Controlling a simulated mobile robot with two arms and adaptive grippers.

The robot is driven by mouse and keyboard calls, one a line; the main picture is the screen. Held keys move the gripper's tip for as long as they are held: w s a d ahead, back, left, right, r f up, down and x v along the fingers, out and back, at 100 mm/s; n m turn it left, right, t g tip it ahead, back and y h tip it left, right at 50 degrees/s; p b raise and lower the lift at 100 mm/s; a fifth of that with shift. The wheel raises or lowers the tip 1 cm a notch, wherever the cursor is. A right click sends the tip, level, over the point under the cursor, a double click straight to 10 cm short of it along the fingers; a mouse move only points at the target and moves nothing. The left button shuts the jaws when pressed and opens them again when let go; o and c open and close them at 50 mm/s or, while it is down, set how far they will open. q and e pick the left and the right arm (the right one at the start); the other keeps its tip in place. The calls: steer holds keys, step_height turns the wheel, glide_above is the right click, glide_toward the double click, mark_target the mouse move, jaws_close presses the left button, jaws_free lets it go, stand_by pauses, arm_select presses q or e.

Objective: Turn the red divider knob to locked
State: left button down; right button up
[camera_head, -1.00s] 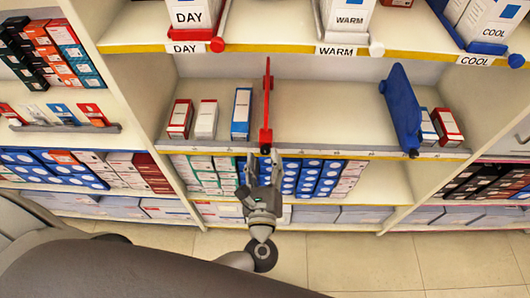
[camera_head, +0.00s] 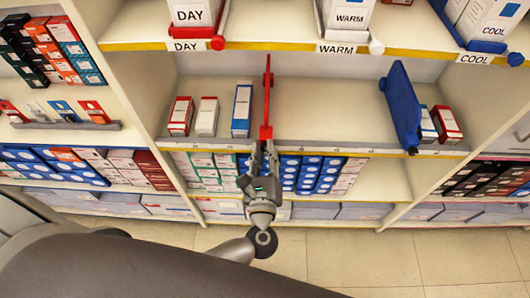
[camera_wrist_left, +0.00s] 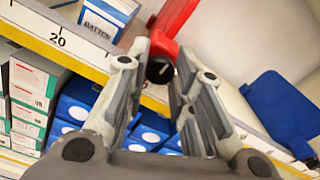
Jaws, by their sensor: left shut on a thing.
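The red divider (camera_head: 267,105) stands upright on the middle shelf, with several boxes to its left. My left gripper (camera_head: 263,150) is at the divider's front end at the shelf edge, its fingers closed there. In the left wrist view the red divider (camera_wrist_left: 176,16) ends in a round dark knob (camera_wrist_left: 159,71) with a pale line on its face. The knob sits between the finger pads of my left gripper (camera_wrist_left: 161,60). In the head view the fingers hide the knob. My right gripper is not in view.
A blue divider (camera_head: 402,105) stands further right on the same shelf, with boxes (camera_head: 446,124) beyond it. A blue-and-white box (camera_head: 242,110) stands just left of the red divider. The shelf between the two dividers is clear. Stacked boxes (camera_head: 300,174) fill the shelf below.

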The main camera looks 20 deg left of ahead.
arm_select(q)
steer(key=m, duration=0.4)
steer(key=shift+d+m+p, duration=0.15)
steer(key=shift+m+p, duration=2.45)
steer(key=shift+m, duration=4.3)
steer(key=c, duration=1.3)
jaws_free()
steer(key=shift+o, duration=0.2)
